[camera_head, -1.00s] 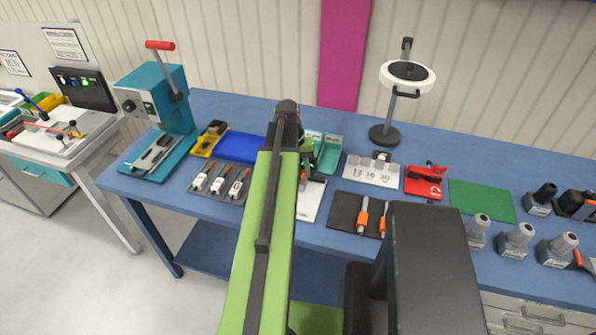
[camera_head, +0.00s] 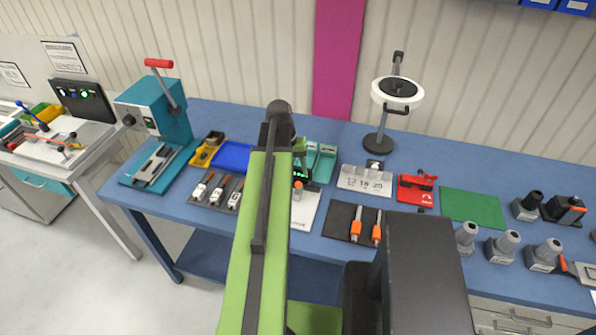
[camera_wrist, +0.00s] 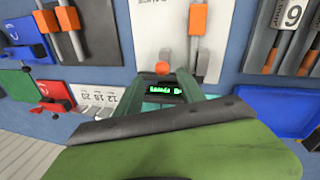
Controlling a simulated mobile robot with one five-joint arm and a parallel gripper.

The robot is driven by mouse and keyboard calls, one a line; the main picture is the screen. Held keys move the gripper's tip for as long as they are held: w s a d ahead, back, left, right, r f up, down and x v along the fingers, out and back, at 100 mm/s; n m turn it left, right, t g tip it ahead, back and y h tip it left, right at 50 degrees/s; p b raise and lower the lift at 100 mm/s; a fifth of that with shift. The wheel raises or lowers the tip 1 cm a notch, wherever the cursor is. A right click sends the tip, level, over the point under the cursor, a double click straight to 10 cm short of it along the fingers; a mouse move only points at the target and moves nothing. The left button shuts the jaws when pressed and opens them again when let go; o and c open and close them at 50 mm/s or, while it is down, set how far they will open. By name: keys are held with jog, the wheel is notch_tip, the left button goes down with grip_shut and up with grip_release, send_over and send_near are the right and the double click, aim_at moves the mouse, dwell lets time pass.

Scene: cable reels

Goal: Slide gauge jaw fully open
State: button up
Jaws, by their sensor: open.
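A white board (camera_head: 304,212) lies on the blue bench, partly hidden behind my green arm. At its far end are an orange piece (camera_head: 297,192) and a small dark display with green characters (camera_head: 300,172), which I take for the gauge. In the wrist view the display (camera_wrist: 165,91) is lit, with a round orange knob (camera_wrist: 162,68) above it and a metal rod with an orange block (camera_wrist: 197,20) on the board. My gripper (camera_wrist: 170,76) is open in the wrist view, with its dark fingers around the display area. Contact with the jaw cannot be told.
A dark mat with orange-handled tools (camera_head: 357,224) and a numbered grey holder (camera_head: 366,180) lie to the right. A teal press (camera_head: 155,105) and a blue tray (camera_head: 233,157) are to the left.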

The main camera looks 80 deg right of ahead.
notch_tip(320, 180, up, 12)
jog(key=w+p, duration=0.2)
jog(key=p, duration=0.7)
jog(key=shift+f+p, duration=0.25)
jog(key=shift+p, duration=0.15)
jog(key=shift+w+a, duration=0.1)
jog(key=shift+w, duration=0.05)
